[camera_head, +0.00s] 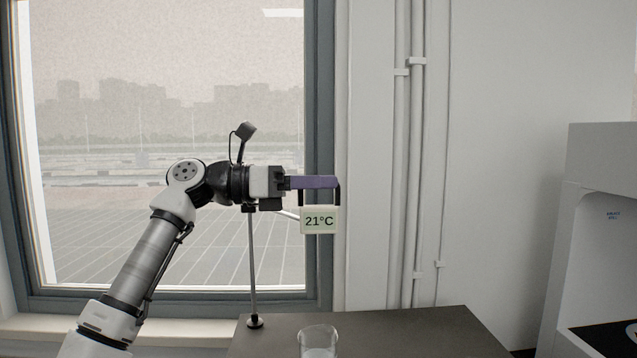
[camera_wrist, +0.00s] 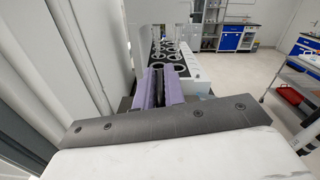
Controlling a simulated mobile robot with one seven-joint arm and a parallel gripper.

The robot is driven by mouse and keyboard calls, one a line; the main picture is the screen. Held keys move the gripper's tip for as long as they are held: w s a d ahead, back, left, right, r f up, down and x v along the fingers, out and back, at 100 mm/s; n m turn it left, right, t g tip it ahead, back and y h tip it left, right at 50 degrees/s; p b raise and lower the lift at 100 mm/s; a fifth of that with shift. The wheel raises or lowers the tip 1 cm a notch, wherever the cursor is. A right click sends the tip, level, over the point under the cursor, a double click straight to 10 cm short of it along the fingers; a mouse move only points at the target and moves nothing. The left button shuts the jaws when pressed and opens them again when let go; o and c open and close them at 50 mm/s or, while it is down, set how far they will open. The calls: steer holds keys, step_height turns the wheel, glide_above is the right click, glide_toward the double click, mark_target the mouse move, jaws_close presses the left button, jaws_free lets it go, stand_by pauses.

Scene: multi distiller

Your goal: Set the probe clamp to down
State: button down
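The probe clamp has a pale display box (camera_head: 319,221) reading 21°C, with a dark U-shaped handle above it. It sits on a thin upright rod (camera_head: 252,270) standing on the dark counter. My gripper (camera_head: 318,183) has purple fingers and is level with the handle, pointing right. In the wrist view my gripper (camera_wrist: 163,88) shows its two fingers close together, with a thin dark strip between them. The fingers look shut on the handle. The handle's top bar is mostly hidden by the near finger, and the probe tip cannot be made out.
A clear glass beaker (camera_head: 318,342) stands on the dark counter (camera_head: 400,335) below the display box. A large white machine (camera_head: 600,220) stands at the right. A window is behind my arm, and wall pipes (camera_head: 408,150) run right of it.

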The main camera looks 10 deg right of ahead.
mark_target(319, 263)
step_height(319, 263, down, 14)
steer(key=b, duration=0.8)
steer(key=shift+r, duration=0.2)
steer(key=c, duration=1.6)
jaws_free()
steer(key=shift+o, duration=0.4)
steer(key=shift+a, duration=0.1)
steer(key=w+a+b, duration=0.1)
steer(key=w+a, duration=0.1)
steer(key=a, duration=1.1)
steer(key=shift+w+a+b, duration=0.25)
steer(key=shift+b, duration=0.05)
